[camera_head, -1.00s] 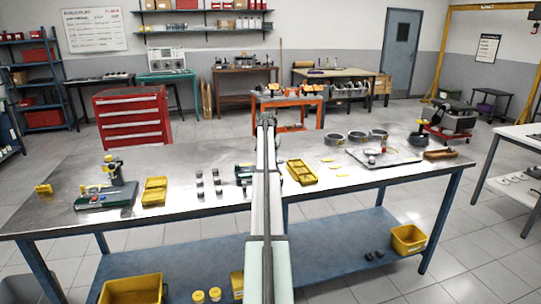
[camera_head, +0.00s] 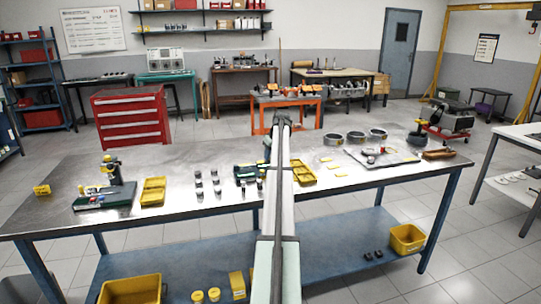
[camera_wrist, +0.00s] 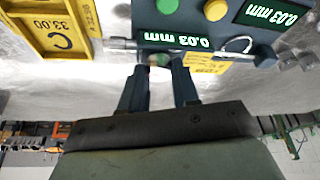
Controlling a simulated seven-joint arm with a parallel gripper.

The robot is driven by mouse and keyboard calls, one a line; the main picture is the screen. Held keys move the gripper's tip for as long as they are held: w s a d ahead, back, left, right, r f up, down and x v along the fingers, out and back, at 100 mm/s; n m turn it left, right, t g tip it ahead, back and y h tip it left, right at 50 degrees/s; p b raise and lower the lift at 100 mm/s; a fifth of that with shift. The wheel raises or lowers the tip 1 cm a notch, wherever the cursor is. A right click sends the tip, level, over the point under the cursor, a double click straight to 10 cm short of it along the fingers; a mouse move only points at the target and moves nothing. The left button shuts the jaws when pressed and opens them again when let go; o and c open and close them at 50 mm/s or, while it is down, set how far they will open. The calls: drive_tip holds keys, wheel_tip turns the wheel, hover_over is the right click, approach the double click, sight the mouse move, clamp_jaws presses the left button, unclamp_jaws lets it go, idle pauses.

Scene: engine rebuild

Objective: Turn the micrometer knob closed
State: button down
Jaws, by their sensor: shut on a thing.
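In the head view the green block (camera_head: 245,172) is partly covered by my arm, and my fingers cannot be made out.
A yellow tray marked C 33.00 (camera_wrist: 48,32) lies close beside the station in the wrist view. On the steel bench (camera_head: 150,226) are several small metal cylinders (camera_head: 199,184), another yellow tray (camera_head: 153,191) and a green instrument stand (camera_head: 105,198). Dark rings (camera_head: 355,137) stand to the right.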

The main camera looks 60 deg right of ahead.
drive_tip(key=shift+n+y, duration=0.4)
drive_tip(key=shift+n, duration=0.7)
drive_tip(key=c, duration=0.8)
unclamp_jaws()
drive_tip(key=v, duration=1.3)
drive_tip(key=shift+s+r, duration=0.3)
drive_tip(key=shift+w, duration=0.1)
